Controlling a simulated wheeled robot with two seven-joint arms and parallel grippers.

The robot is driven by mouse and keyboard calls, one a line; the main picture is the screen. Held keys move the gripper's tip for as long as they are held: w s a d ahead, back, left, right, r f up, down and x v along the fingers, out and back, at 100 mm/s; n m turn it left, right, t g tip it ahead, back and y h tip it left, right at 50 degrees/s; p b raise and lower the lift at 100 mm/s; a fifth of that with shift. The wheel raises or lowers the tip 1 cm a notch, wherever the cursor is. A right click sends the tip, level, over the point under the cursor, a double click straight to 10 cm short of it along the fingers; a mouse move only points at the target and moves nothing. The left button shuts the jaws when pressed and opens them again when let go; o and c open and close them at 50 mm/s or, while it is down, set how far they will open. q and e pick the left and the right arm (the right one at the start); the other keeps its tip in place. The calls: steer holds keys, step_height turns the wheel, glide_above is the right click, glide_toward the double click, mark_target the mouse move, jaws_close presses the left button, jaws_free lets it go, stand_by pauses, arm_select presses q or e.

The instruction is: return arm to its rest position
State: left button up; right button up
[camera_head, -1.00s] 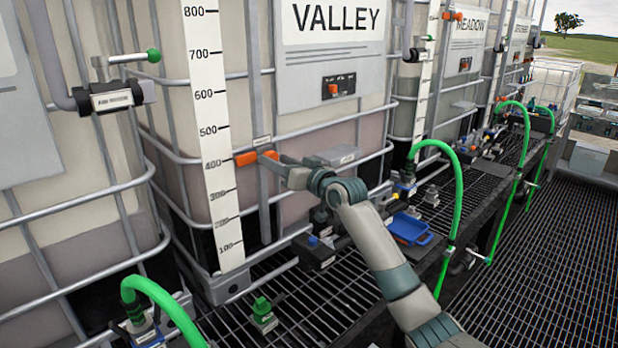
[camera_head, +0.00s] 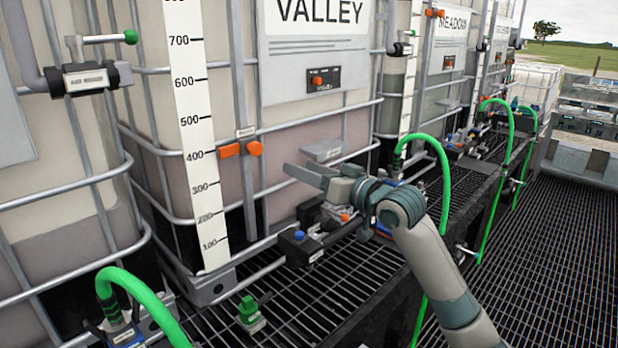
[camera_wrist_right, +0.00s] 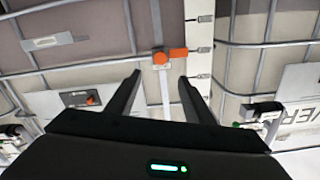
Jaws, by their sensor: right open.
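My right gripper (camera_head: 305,172) is open and empty in front of the VALLEY tote (camera_head: 300,118), right of and a little below its orange marker (camera_head: 240,149). The marker stands on a vertical bar beside the white level scale (camera_head: 190,100). In the right wrist view, my right gripper's two dark fingers (camera_wrist_right: 158,95) are spread apart with nothing between them. The orange marker (camera_wrist_right: 165,56) shows beyond the fingertips, apart from them. My right arm reaches in from the lower right of the head view. My left gripper is not in view.
Green hoses (camera_head: 440,165) arch over the black grating (camera_head: 340,280) on the right, and another green hose (camera_head: 140,290) is at lower left. A valve with a blue cap (camera_head: 299,236) lies below my right gripper. A green-capped fitting (camera_head: 250,312) stands on the grating.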

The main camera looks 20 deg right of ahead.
steer(key=shift+s+d, duration=0.1)
steer(key=shift+s, duration=0.3)
